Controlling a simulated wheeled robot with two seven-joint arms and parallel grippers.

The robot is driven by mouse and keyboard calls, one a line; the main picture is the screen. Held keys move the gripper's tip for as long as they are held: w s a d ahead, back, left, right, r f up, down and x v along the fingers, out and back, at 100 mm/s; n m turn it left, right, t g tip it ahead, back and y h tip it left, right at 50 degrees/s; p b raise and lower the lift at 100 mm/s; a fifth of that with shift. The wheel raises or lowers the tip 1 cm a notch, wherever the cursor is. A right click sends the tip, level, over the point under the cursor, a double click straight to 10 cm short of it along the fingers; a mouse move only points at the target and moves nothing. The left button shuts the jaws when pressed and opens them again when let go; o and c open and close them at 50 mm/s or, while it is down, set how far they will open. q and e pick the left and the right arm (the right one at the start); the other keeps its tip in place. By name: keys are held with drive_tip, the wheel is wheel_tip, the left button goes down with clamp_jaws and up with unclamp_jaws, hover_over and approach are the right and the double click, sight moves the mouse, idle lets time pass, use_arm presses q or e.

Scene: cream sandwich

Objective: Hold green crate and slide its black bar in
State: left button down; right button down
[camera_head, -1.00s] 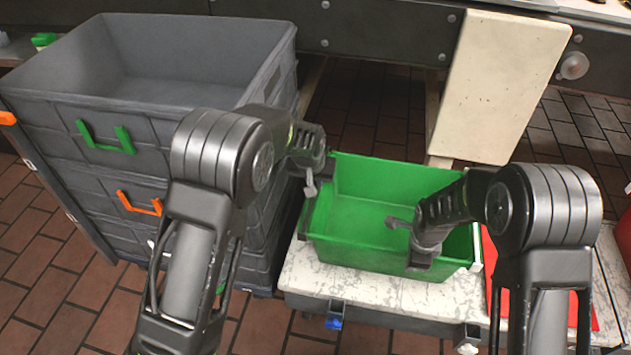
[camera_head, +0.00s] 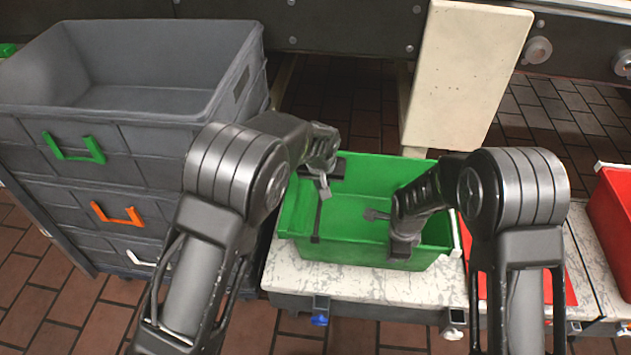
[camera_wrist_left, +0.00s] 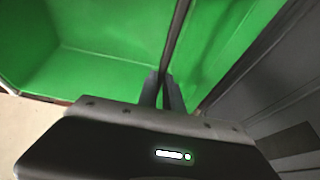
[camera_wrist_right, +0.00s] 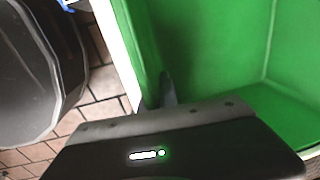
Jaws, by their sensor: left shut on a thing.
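The green crate (camera_head: 352,213) stands on a pale, worn tabletop (camera_head: 345,283). My left gripper (camera_head: 322,188) is over the crate's left part, shut on the black bar (camera_head: 317,222). The bar lies across the crate's opening from back to front, a little in from the left wall. In the left wrist view the bar (camera_wrist_left: 178,32) runs between the two fingertips (camera_wrist_left: 163,90). My right gripper (camera_head: 392,228) is at the crate's near wall, right of its middle. In the right wrist view its fingertips (camera_wrist_right: 158,92) are at the green wall; whether they close on it is hidden.
Stacked grey crates (camera_head: 150,110) with coloured handles stand close on the left. A cream panel (camera_head: 465,80) rises behind the crate. A red mat (camera_head: 548,278) and a red crate (camera_head: 612,205) are at the right.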

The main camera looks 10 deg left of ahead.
use_arm(q)
drive_tip(key=shift+d, duration=0.25)
use_arm(e)
drive_tip(key=shift+a, duration=0.1)
use_arm(q)
drive_tip(key=c, duration=1.5)
unclamp_jaws()
drive_tip(key=shift+a, duration=0.1)
drive_tip(key=shift+r, duration=0.1)
drive_tip(key=v, duration=1.2)
drive_tip(key=shift+s, duration=0.1)
use_arm(e)
drive_tip(key=c, duration=1.5)
unclamp_jaws()
drive_tip(key=shift+r, duration=0.1)
